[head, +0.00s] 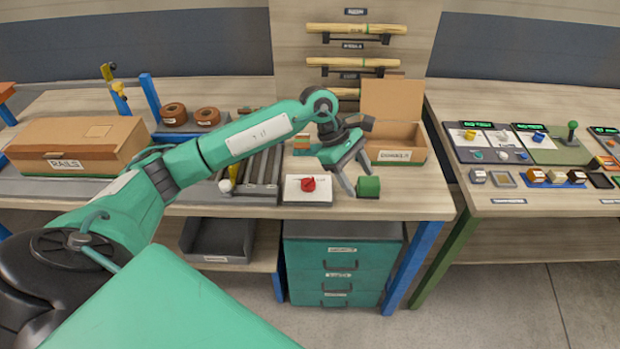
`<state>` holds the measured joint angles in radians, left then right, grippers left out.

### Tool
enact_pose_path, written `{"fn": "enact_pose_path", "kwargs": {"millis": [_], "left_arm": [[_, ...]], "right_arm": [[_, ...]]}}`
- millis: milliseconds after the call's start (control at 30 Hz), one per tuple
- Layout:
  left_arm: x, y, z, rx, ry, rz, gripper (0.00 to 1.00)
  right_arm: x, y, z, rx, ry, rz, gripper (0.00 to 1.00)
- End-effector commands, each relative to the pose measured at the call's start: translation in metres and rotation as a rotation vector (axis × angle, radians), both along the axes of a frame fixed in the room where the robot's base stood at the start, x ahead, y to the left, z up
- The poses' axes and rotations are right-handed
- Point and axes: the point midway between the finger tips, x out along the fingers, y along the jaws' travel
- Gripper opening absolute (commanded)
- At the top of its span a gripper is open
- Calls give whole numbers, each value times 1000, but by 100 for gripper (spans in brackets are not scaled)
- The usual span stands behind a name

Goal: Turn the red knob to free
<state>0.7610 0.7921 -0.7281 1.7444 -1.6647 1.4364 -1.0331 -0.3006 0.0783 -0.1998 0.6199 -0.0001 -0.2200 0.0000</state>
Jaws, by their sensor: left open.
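The red knob (308,184) sits on a white panel (296,194) at the front of the wooden workbench. The lettering on the panel is too small to read, so I cannot tell the knob's setting. My left gripper (357,190) is open just to the right of the knob, apart from it, with its fingers pointing down towards the bench. A green block (369,186) is close to the fingertips; I cannot tell whether they touch it. My right gripper is out of view.
An open cardboard box (402,156) stands behind the gripper. A box labelled RAILS (80,146) is at the left, and dark rails (262,172) lie left of the panel. A second table (520,205) with control panels stands at the right, beyond a gap.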

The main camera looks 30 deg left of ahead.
Motion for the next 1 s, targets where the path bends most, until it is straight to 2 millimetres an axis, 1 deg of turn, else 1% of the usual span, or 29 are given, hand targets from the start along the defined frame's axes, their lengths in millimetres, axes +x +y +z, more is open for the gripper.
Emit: {"fn": "enact_pose_path", "kwargs": {"millis": [33, 100, 200, 300, 433, 567, 667, 900, 1000], "left_arm": [[5, 29, 6, 122, -16, -26, 59], [8, 65, 13, 270, -18, -56, 59], [9, 106, 26, 430, -6, -81, 59], [7, 131, 35, 528, 11, -92, 59], [6, 143, 38, 573, 22, -96, 59], [6, 143, 26, 573, 26, -97, 59], [5, 142, 9, 573, 28, -98, 59], [5, 142, -43, 571, 28, -97, 59], [5, 142, -62, 571, 28, -97, 59]], "right_arm": [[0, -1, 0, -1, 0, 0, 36], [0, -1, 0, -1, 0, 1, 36], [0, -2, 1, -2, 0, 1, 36], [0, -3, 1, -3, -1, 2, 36], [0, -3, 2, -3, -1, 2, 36], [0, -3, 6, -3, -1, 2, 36], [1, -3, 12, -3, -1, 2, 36], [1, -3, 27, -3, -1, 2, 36], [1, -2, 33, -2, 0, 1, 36]]}}
